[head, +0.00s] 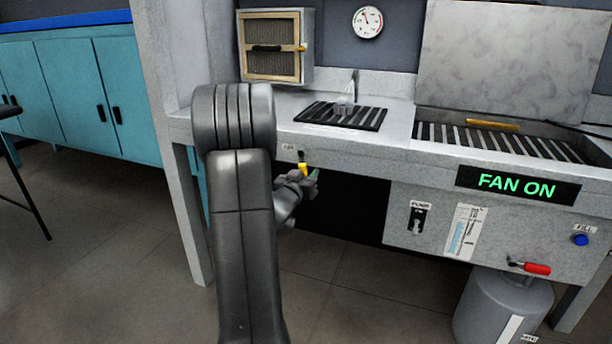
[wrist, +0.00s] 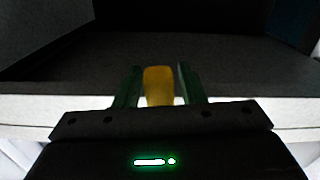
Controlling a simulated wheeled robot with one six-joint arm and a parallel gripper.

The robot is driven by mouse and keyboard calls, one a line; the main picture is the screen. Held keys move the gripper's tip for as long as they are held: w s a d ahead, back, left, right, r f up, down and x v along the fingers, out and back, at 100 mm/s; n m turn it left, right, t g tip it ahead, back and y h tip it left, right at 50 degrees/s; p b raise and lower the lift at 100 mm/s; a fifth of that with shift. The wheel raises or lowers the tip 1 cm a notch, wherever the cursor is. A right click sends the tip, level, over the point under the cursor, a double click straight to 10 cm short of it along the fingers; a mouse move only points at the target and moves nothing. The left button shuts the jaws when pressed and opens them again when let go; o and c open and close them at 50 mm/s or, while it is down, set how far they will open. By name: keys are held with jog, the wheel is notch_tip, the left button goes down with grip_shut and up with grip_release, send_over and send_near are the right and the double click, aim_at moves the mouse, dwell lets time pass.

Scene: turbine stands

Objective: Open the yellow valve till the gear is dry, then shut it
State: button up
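The yellow valve (head: 302,167) is a small yellow handle on the front of the bench, under the left end of the counter. In the wrist view the yellow handle (wrist: 159,86) stands upright between the green fingers of my gripper (wrist: 160,88). A narrow gap shows at its right side, so the fingers look open around it. In the head view my gripper (head: 308,180) is at the valve, partly hidden by my arm. A small grey piece, seemingly the gear (head: 342,110), sits on the dark grate under a thin nozzle, with a pale haze over it.
A lit sign (head: 517,185) reads FAN ON. A pump switch (head: 418,217), a red handle (head: 536,268) and a blue button (head: 580,239) are on the front panel. A gauge (head: 368,21) hangs on the wall. A grey drum (head: 500,307) stands below the right side.

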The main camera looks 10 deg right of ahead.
grip_shut()
jog(key=s+d+r+n+p, duration=0.3)
jog(key=d+r+n+p, duration=0.2)
jog(key=n+p, duration=0.6)
jog(key=shift+s+d+r+n, duration=0.15)
jog(key=shift+s+r+n, duration=0.15)
jog(key=shift+n, duration=1)
